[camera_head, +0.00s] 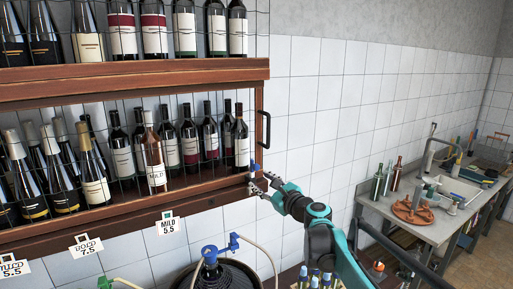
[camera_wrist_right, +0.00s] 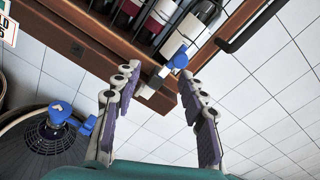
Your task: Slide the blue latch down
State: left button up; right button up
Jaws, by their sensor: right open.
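The blue latch (camera_head: 254,168) sits at the lower right corner of the wire-fronted wine shelf in the head view. In the right wrist view the latch (camera_wrist_right: 178,61) shows as a blue knob by a metal plate on the wooden frame. My right gripper (camera_head: 262,186) is right beside the latch, just below it in the head view. In the wrist view the open right gripper (camera_wrist_right: 157,88) has its two fingers spread on either side of the latch, with a gap visible. Whether a finger touches it I cannot tell. My left gripper is not in view.
The wooden wine shelf (camera_head: 150,78) holds rows of bottles behind wire mesh. A black handle (camera_head: 266,128) is on its right edge. Below stands a dark demijohn (camera_head: 226,275) with a blue tap (camera_head: 211,254). A sink counter (camera_head: 430,225) is at right.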

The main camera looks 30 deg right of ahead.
aim_at(257, 168)
jog(key=shift+m+h, duration=0.3)
jog(key=shift+m, duration=0.5)
jog(key=w, duration=0.2)
jog(key=w+d+r, duration=0.1)
jog(key=w, duration=0.2)
jog(key=w+d, duration=0.1)
jog(key=w, duration=0.2)
jog(key=shift+d+r+p, duration=0.1)
jog(key=shift+r+p, duration=0.2)
jog(key=shift+p, duration=0.1)
jog(key=shift+c, duration=0.4)
jog(key=shift+f, duration=0.1)
grip_shut()
